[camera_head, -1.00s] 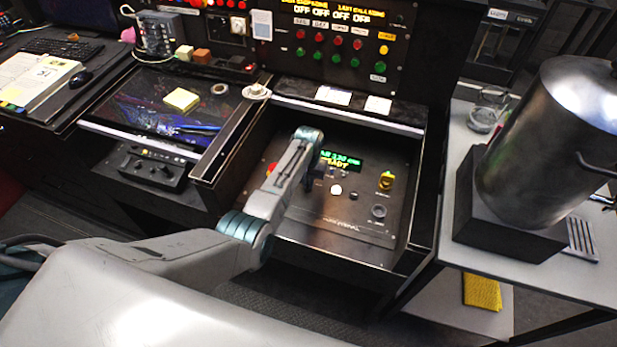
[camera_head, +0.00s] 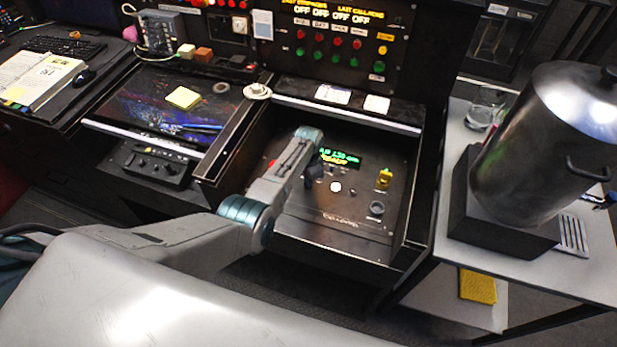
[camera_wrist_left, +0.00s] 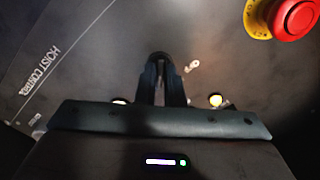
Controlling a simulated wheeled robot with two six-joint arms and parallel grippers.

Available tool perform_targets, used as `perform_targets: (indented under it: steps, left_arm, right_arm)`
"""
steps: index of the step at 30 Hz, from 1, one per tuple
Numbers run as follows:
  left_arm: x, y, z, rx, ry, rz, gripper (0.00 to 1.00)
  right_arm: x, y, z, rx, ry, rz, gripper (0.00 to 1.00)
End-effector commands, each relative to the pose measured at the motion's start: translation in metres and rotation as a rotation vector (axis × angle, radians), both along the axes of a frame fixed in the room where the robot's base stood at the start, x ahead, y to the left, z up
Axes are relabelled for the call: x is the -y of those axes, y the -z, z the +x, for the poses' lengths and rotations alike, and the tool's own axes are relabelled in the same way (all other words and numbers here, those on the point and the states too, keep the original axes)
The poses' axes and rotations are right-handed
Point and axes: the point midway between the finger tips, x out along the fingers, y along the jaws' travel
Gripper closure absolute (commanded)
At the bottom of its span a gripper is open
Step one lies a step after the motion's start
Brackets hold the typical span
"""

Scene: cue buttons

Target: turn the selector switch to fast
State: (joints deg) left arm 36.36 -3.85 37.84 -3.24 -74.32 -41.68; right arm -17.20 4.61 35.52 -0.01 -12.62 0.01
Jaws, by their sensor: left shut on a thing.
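The hoist control panel (camera_head: 330,218) lies in the open desk bay, with a green and yellow text display (camera_head: 340,158). My left gripper (camera_head: 313,177) is down at this panel, left of a lit white button (camera_head: 336,187). In the left wrist view the gripper (camera_wrist_left: 162,70) has its fingers close together on a small dark knob (camera_wrist_left: 161,57), which seems to be the selector switch. The fingers hide most of the knob, so its pointing direction and the fast mark cannot be read. My right gripper is in neither current view.
A red emergency button (camera_wrist_left: 296,17) on a yellow collar is close by in the wrist view. A yellow switch (camera_head: 384,178) and a dark round knob (camera_head: 377,208) are on the panel's right. A metal urn (camera_head: 550,140) stands on the side table at right.

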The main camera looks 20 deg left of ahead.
Motion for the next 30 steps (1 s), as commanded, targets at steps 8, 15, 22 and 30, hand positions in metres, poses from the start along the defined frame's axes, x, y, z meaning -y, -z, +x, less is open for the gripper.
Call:
perform_targets:
  steps: [8, 15, 22, 30]
  left_arm:
    - [0.0001, -0.0011, 0.0011, 0.003, 0.049, 0.000, 1.00]
    - [0.0002, -0.0011, 0.0012, 0.004, 0.054, -0.001, 1.00]
    - [0.0004, -0.0011, 0.0012, 0.003, 0.053, 0.000, 0.76]
    - [0.0003, -0.0005, 0.0004, 0.001, 0.052, 0.000, 0.70]
  right_arm:
    - [-0.0001, -0.0016, 0.0001, 0.000, 0.000, 0.000, 1.00]
    - [-0.0001, -0.0016, 0.0002, 0.001, 0.000, 0.000, 1.00]
    - [-0.0002, -0.0016, 0.0003, 0.001, 0.000, 0.000, 1.00]
    - [-0.0004, -0.0016, 0.0004, 0.001, 0.000, 0.000, 1.00]
